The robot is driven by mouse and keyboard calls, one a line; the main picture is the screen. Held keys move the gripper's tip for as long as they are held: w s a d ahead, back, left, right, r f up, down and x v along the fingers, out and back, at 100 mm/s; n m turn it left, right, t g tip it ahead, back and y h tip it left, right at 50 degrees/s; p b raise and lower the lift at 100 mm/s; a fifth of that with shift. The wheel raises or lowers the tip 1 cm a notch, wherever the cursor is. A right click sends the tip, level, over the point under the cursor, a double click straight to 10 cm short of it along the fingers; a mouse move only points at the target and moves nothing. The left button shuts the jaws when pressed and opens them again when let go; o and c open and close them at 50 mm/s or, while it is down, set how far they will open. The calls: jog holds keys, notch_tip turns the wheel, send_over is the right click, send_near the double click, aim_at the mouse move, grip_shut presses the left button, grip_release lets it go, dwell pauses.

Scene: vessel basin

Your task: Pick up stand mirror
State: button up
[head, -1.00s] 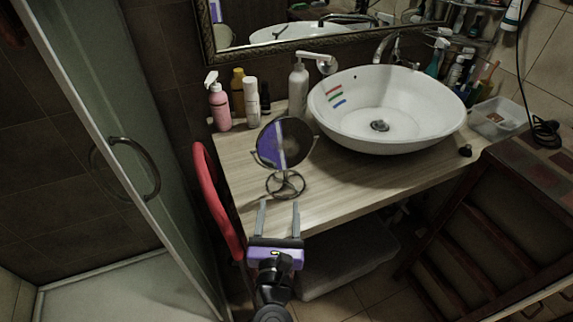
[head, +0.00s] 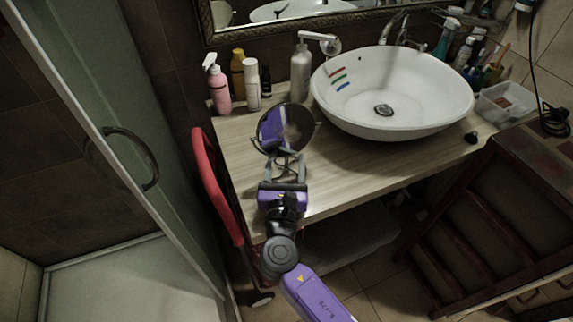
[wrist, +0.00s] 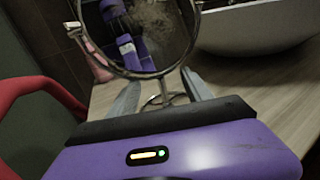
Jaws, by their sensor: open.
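The stand mirror (head: 285,128) stands upright on the wooden counter, left of the basin, with a round glass in a metal frame. In the wrist view the mirror (wrist: 140,38) is close ahead, and its glass reflects my purple gripper. Its stem and ring base show between my fingers. My gripper (head: 286,162) is open at the counter's front part, with a finger on either side of the stem. In the wrist view the gripper (wrist: 160,92) shows both fingers apart. I cannot tell whether either finger touches the mirror.
A white basin (head: 375,115) stands right of the mirror. A pink spray bottle (head: 219,90), a white bottle (head: 252,85) and a soap dispenser (head: 300,72) stand behind it. A red chair back (head: 212,180) is at the counter's left edge. Bare counter (head: 350,160) lies to the right.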

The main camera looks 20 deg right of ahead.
grip_shut()
dwell(1.4)
